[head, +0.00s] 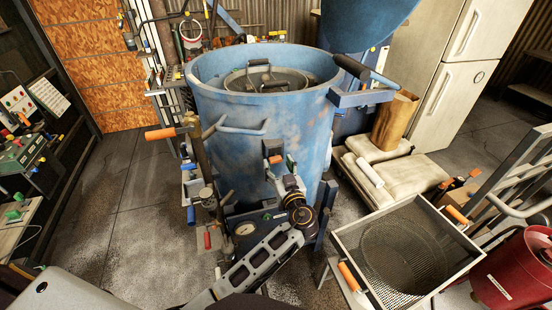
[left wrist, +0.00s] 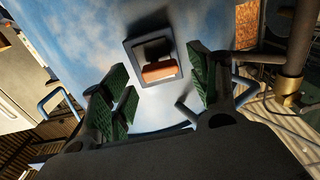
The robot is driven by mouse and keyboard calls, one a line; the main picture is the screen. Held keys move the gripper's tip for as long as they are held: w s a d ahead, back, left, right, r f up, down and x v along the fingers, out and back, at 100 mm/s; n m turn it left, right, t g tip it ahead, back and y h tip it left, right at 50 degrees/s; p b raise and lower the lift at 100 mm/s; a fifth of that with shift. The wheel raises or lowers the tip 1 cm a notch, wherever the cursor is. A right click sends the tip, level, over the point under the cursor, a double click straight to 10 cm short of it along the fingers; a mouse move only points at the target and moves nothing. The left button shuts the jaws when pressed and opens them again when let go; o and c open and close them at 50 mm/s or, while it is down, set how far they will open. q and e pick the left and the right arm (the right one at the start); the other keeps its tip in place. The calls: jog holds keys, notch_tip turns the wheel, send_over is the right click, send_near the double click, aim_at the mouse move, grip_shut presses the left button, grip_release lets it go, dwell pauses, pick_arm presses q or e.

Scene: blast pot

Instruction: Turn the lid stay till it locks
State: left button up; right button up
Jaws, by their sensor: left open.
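The blue blast pot (head: 235,125) stands upright in the middle of the head view, with a round grey lid (head: 268,79) inside its top rim. A lever with a black grip (head: 351,67) rises at the rim's right side above a blue bracket (head: 362,98). I cannot tell for sure which part is the lid stay. My left gripper (head: 281,172) is at the pot's front wall. In the left wrist view its green-padded fingers (left wrist: 160,88) are spread wide. Between them, farther off, a dark square frame with an orange-brown grip (left wrist: 160,71) sits on the wall, apart from both pads.
A pressure gauge (head: 245,229) and valves crowd the pot's lower front near my left arm. The floor left of the pot is mostly clear.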

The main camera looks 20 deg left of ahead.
aim_at(277, 162)
pick_arm(q)
jog(key=shift+p+x, duration=0.35)
jog(key=shift+x, duration=0.85)
jog(key=shift+w+a, duration=0.2)
jog(key=shift+w, duration=0.05)
jog(key=c, duration=1)
jog(key=shift+c, duration=0.3)
